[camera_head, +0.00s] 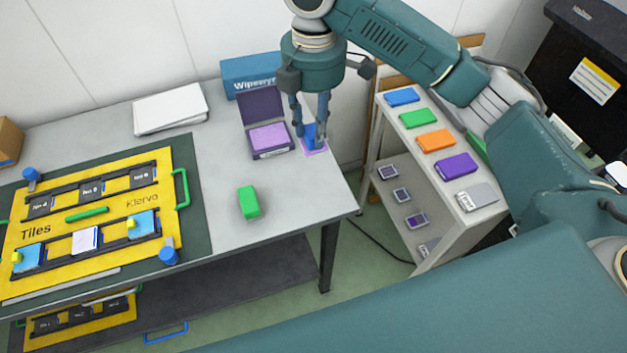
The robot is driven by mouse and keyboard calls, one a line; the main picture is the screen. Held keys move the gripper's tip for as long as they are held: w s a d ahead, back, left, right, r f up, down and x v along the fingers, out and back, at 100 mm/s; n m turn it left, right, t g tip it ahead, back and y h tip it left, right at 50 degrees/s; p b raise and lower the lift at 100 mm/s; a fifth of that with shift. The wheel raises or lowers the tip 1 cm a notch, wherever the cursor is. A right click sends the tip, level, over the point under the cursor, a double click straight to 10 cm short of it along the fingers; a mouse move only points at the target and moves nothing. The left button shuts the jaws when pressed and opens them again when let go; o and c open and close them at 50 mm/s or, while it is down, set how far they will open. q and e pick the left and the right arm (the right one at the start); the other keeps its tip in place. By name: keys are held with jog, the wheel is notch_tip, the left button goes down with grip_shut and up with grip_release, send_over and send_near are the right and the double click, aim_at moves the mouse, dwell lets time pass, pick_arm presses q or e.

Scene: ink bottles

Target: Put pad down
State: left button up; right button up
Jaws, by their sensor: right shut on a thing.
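The fingers hide part of both. An open dark case (264,106) with a purple pad surface (267,137) lies just left of the gripper. My left gripper is not in view.
A green block (249,202) stands on the grey table (285,205). A yellow tile board (110,221) fills the left. A blue wipes box (250,73) and white stack (170,108) are behind. A shelf (430,175) with coloured boxes stands right, beyond a gap.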

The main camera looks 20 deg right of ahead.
aim_at(313, 143)
jog(key=shift+f+p, duration=1.15)
jog(key=shift+f, duration=7.25)
jog(key=o, duration=1)
jog(key=shift+f, duration=0.1)
notch_tip(313, 143, up, 12)
jog(key=shift+r+b, duration=0.15)
jog(key=shift+b, duration=1.1)
jog(key=shift+s, duration=0.1)
